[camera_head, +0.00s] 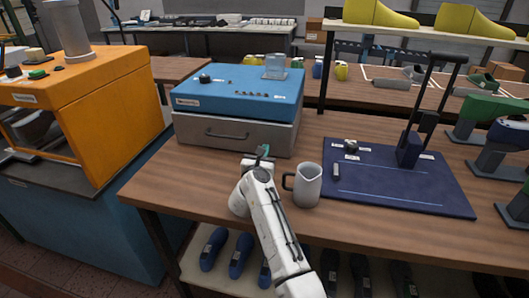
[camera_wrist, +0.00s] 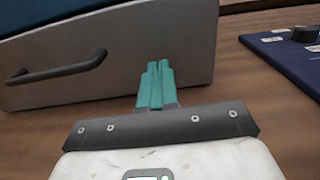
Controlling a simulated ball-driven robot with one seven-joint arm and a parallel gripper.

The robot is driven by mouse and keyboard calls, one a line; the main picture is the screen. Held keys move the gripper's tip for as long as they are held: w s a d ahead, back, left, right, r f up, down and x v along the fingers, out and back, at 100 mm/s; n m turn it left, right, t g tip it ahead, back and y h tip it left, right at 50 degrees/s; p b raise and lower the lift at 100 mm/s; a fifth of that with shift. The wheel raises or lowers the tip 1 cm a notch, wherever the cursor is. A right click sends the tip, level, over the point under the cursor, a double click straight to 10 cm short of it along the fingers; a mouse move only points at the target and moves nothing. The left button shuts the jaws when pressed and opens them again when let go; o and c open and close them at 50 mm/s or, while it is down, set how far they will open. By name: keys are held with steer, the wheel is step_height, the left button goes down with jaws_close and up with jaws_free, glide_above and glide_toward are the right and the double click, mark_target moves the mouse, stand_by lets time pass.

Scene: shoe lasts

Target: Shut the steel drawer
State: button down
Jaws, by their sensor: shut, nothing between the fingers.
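The steel drawer (camera_head: 228,134) is the grey front with a dark bar handle, under a blue box top (camera_head: 240,92) on the wooden table. Its front looks about flush with the blue top's edge, though a small gap is hard to tell. In the wrist view the drawer front (camera_wrist: 120,60) fills the upper left, with its handle (camera_wrist: 58,66) at the left. My gripper (camera_head: 263,150) has teal fingers, shut and empty, at the right part of the drawer front. In the wrist view the fingertips (camera_wrist: 158,66) overlap the front's lower right; whether they touch it I cannot tell.
A grey pitcher (camera_head: 308,184) stands close to the right of my arm. A dark blue board (camera_head: 400,180) with a black lever press lies further right. An orange machine (camera_head: 80,100) stands at the left. Bare tabletop (camera_head: 170,190) lies in front of the drawer.

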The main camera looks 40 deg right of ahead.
steer(key=v, duration=1)
steer(key=shift+s+a+f, duration=0.15)
steer(key=shift+a, duration=0.15)
steer(key=shift+s+a, duration=0.2)
